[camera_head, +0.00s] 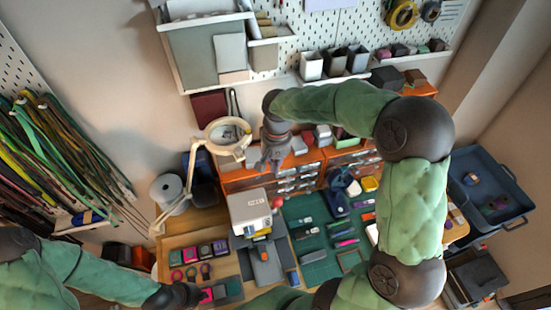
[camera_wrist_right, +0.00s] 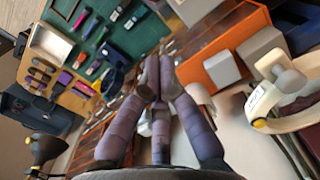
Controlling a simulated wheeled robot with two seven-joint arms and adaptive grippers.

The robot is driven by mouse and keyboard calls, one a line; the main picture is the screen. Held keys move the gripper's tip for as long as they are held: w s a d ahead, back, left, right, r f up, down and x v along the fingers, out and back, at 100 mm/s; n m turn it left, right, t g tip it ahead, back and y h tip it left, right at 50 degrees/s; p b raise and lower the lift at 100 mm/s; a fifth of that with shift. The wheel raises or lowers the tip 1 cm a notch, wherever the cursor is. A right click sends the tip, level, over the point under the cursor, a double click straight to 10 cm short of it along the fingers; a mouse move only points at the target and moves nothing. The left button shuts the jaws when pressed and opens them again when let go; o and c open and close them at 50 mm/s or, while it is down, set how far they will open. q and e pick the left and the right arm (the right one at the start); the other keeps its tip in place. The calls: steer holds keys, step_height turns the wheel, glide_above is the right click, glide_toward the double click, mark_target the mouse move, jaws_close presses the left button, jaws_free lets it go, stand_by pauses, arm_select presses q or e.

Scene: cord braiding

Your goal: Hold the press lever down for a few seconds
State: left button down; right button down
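The press is a white box-shaped machine (camera_head: 252,211) on a dark grey base (camera_head: 266,266) on the bench. A red ball knob (camera_head: 277,202), which looks like the end of its lever, shows at its right side. My right gripper (camera_head: 268,168) hangs above and behind the press, apart from the knob. In the right wrist view its fingers (camera_wrist_right: 158,72) are drawn together with nothing visible between them. The press is not clear in that view. My left gripper (camera_head: 195,294) is low at the front left, beside a pink item (camera_head: 207,294); its fingers are too dark to read.
A ring magnifier lamp (camera_head: 226,132) stands left of my right gripper. Orange drawer units (camera_head: 240,181) line the back of the bench. A green mat (camera_head: 318,240) with small tools lies right of the press. A white spool (camera_head: 167,190) and hanging cords (camera_head: 50,150) are at the left.

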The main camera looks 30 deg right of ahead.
steer(key=s+a+f, duration=0.2)
steer(key=s+f, duration=0.1)
steer(key=f, duration=0.2)
steer(key=shift+s+p, duration=0.3)
